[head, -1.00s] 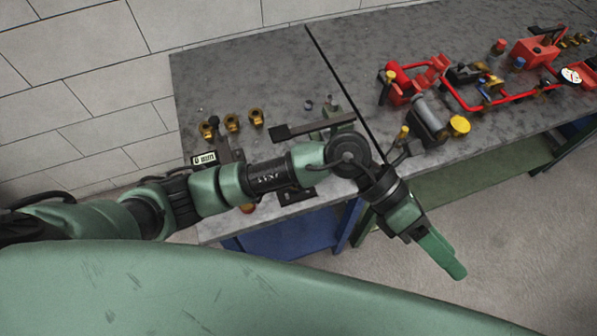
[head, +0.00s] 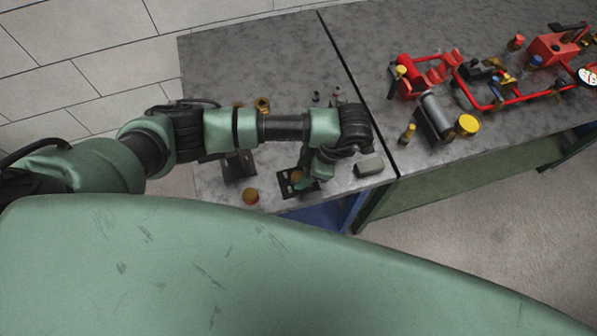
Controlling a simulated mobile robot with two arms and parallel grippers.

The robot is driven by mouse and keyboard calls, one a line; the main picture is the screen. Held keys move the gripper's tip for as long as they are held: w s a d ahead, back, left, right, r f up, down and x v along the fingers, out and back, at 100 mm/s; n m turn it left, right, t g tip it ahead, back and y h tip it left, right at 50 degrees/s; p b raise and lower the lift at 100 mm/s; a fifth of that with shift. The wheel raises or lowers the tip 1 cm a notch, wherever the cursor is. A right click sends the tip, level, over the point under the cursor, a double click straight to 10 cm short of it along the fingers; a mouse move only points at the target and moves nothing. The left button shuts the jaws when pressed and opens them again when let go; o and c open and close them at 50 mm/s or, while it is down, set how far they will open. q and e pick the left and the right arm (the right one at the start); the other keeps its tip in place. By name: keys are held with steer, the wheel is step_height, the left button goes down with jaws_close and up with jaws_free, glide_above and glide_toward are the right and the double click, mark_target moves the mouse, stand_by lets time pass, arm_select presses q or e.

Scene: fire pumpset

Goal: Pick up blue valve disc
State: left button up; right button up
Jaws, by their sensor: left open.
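I cannot pick out the blue valve disc for certain. A small blue piece (head: 535,61) shows beside the red pump unit at the far right, and a small dark bluish piece (head: 316,96) lies on the left table behind my left arm. My left gripper (head: 308,181) points down over the front of the left table. It is open, mostly seen from behind and partly covered by its own wrist. An orange-brown round piece (head: 297,177) shows by its fingers on a dark plate; I cannot tell whether they touch. My right gripper is out of view.
The red pipe frame (head: 484,103), a grey cylinder (head: 437,113) and a yellow disc (head: 467,125) stand on the right table. A grey block (head: 369,164) lies right of my gripper. A brass piece (head: 251,196) is near the front edge.

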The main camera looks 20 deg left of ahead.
arm_select(q)
steer(key=shift+x, duration=0.9)
jaws_close()
steer(key=shift+r, duration=0.1)
